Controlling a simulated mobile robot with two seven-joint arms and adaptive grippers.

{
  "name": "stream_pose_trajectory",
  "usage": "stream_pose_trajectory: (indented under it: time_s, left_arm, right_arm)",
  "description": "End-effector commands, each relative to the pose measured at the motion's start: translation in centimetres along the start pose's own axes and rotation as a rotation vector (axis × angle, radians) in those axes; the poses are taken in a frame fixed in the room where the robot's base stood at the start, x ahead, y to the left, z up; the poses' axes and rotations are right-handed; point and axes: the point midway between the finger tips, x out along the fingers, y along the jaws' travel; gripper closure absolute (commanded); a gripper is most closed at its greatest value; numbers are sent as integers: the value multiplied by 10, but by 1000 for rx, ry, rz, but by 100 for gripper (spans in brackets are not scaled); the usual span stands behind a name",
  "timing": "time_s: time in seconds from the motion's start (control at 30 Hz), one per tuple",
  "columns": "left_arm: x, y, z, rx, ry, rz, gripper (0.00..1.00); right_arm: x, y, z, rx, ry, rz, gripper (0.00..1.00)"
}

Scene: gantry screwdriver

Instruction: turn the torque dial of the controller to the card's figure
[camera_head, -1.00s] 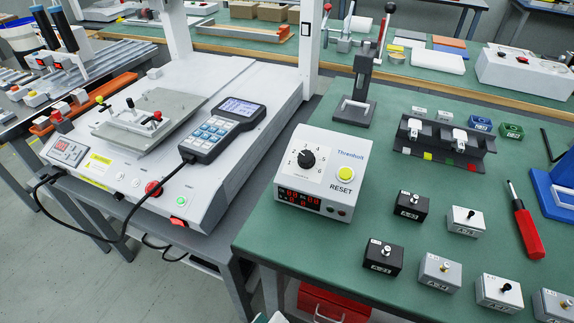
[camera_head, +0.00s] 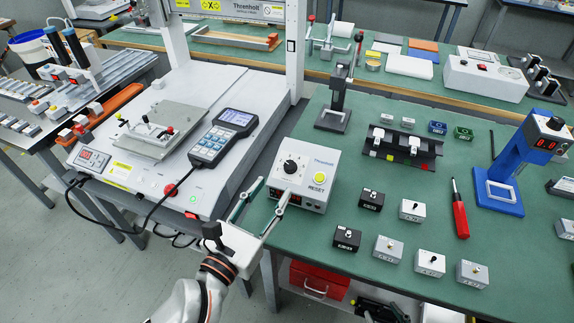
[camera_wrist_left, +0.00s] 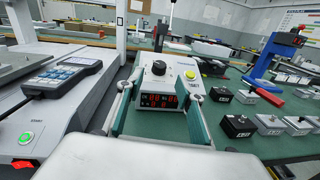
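The controller (camera_head: 328,163) is a white box on the green table, with a black torque dial (camera_head: 290,166) on a numbered face, a yellow RESET button (camera_head: 320,178) and red displays at its front. My left gripper (camera_head: 274,187) is open and empty at the front of the controller, with its fingers pointing at it. In the left wrist view, the dial (camera_wrist_left: 158,67) stands ahead, between and beyond the two spread fingers, and nothing touches it. The dial's exact setting is too small to read. I cannot make out a card with a readable figure. My right gripper is not in view.
The gantry machine (camera_head: 235,165) with its handheld pendant (camera_head: 222,138) stands left of the controller. A black stand (camera_head: 333,120) is behind it. Several small switch boxes (camera_head: 388,248), a red screwdriver (camera_head: 460,215) and a blue stand (camera_head: 500,195) are on the right.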

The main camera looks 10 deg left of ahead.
Motion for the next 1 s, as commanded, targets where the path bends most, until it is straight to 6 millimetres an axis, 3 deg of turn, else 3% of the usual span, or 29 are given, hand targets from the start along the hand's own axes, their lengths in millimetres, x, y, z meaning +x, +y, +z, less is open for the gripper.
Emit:
stream_pose_trajectory:
  time_s: [0.53,0.93,0.97,1.0]
  left_arm:
    - [68,0,-1,-9,2,-1,63]
    - [78,0,-1,-9,3,-1,63]
    - [78,0,-1,-9,3,-1,66]
    - [78,0,-1,-9,3,-1,76]
  right_arm:
    - [-1,0,-2,2,1,-1,60]
    - [-1,0,-2,3,1,0,60]
    - [-1,0,-2,3,1,0,60]
    - [-1,0,-2,3,1,0,60]
